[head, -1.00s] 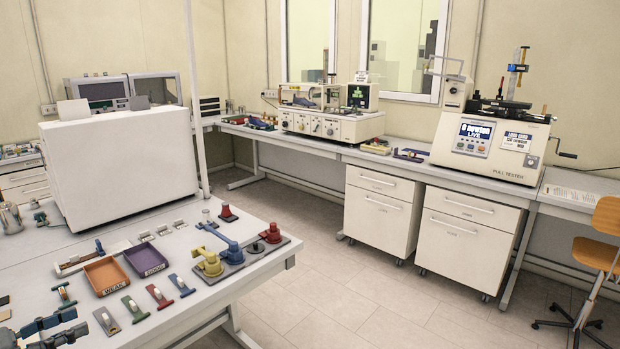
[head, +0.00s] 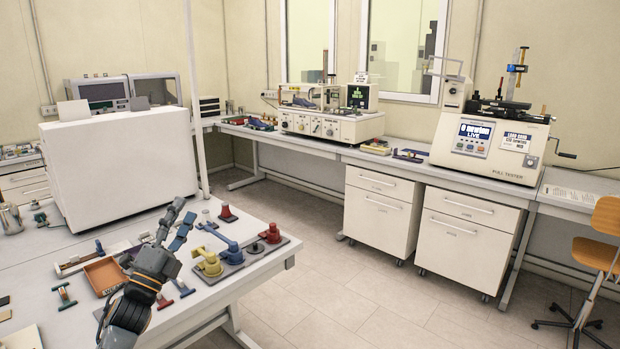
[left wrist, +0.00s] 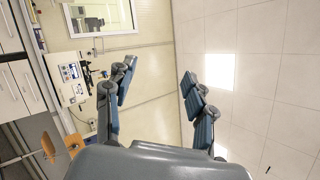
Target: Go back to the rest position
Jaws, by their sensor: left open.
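My left gripper (head: 176,227) reaches in from the bottom left of the head view, above the near table (head: 215,302). Its fingers are spread apart and point up and away. In the left wrist view, the left gripper (left wrist: 160,100) shows two separated fingers with nothing between them. Beyond them are the wall, the ceiling and the pull tester. The gripper hides part of the near table, including the place of the purple tray. My right gripper is not in view.
On the near table are an orange tray (head: 106,275), a blue and yellow fixture (head: 218,252) and a red piece (head: 271,234). A white box (head: 120,165) stands behind. The pull tester (head: 490,145) is on the back bench. The floor between is clear.

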